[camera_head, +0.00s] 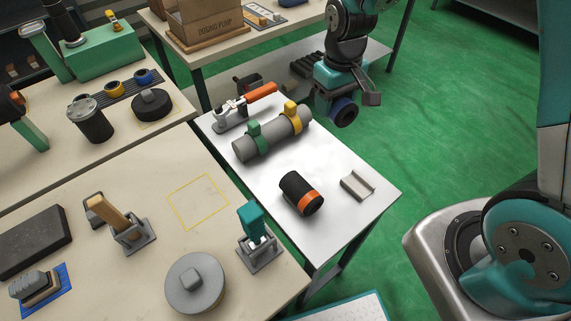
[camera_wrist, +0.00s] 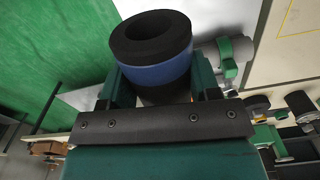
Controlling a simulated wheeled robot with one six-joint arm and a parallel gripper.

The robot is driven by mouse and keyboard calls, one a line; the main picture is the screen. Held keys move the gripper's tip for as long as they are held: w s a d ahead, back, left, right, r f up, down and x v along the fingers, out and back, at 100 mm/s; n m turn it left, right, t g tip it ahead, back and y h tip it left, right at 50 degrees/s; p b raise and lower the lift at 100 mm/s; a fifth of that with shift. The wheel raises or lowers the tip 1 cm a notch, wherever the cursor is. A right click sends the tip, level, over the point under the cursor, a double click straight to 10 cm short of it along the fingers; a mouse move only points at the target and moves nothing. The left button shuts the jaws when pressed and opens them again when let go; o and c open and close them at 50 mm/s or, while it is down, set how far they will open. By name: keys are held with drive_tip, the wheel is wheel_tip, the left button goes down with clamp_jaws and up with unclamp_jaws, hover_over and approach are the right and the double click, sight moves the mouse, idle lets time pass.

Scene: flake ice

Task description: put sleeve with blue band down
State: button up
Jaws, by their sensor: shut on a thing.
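The sleeve with the blue band (camera_head: 343,113) is a black hollow cylinder. My gripper (camera_head: 352,98) is shut on it and holds it beyond the far right side of the metal side table (camera_head: 362,205). In the wrist view the sleeve (camera_wrist: 150,45) sits between the two green fingers, its open end facing up in the picture and its blue band (camera_wrist: 156,74) just above the fingers. A similar black sleeve with an orange band (camera_head: 301,193) lies on its side on the metal table.
A grey pipe (camera_head: 272,133) with green and yellow clamps, an orange-handled toggle clamp (camera_head: 245,104) and a small metal channel (camera_head: 357,186) occupy the metal table. An empty yellow-outlined square (camera_head: 199,202) lies on the beige bench (camera_head: 150,178), near a grey round lidded piece (camera_head: 195,287).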

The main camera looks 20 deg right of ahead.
sight(317, 168)
drive_tip(key=shift+s+a+r+n+b, duration=0.3)
drive_tip(key=shift+a+r+b, duration=0.1)
drive_tip(key=shift+a+b, duration=0.15)
drive_tip(key=shift+s+a+r+n+b, duration=0.15)
drive_tip(key=shift+a+r+n+b, duration=0.2)
drive_tip(key=shift+a+b, duration=0.2)
wheel_tip(317, 168, down, 19)
drive_tip(key=shift+f+p, duration=0.1)
drive_tip(key=shift+p, duration=0.55)
drive_tip(key=shift+f, duration=0.15)
drive_tip(key=o, duration=0.7)
drive_tip(key=shift+o, duration=0.2)
